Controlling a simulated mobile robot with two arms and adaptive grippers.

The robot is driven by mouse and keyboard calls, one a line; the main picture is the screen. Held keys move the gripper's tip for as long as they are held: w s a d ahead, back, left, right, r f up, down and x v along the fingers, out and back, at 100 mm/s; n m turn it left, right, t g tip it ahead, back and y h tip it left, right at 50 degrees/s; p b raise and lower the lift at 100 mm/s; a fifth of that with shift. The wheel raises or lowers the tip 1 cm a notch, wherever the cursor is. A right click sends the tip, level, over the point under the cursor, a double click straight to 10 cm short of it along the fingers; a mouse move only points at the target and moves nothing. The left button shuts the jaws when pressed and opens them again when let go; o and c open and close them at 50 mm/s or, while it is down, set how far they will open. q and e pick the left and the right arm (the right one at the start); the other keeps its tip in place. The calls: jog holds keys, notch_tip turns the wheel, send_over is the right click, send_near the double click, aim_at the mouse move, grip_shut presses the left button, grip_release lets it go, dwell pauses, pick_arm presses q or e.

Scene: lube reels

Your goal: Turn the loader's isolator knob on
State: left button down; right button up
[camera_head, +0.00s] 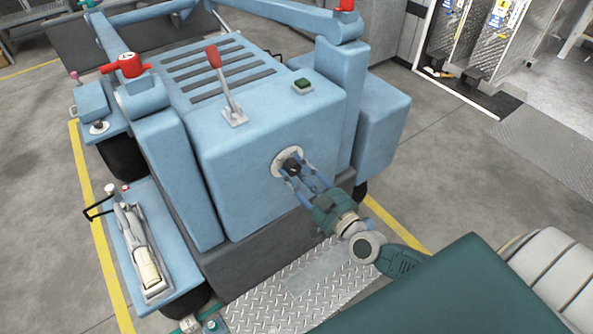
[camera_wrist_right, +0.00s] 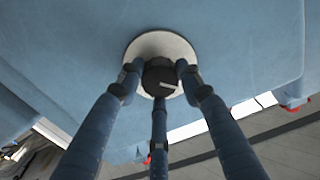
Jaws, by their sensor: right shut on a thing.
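The isolator knob (camera_head: 291,166) is a small black knob on a round pale plate (camera_head: 281,155) on the front face of the blue loader (camera_head: 245,150). My right gripper (camera_head: 293,171) reaches it from the front, with its blue fingers closed around it. In the right wrist view the knob (camera_wrist_right: 160,78) shows a pale pointer line lying nearly level, a little tilted. The fingertips of the right gripper (camera_wrist_right: 158,77) press on the knob from both sides and a third finger sits below it. My left gripper is not in view.
A tread plate (camera_head: 290,287) lies in front. Open floor (camera_head: 480,200) is at the right.

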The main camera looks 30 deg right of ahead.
jog(key=m, duration=0.8)
jog(key=shift+f+m, duration=0.1)
jog(key=shift+m, duration=0.2)
jog(key=m, duration=0.4)
jog(key=shift+m+b, duration=0.3)
jog(key=shift+b, duration=0.05)
jog(key=m+b, duration=0.1)
jog(key=m, duration=0.3)
jog(key=shift+m, duration=0.3)
jog(key=o, duration=1.1)
jog(key=shift+o, duration=0.2)
jog(key=s+d, duration=0.1)
jog(key=s, duration=1.1)
jog(key=shift+d, duration=0.3)
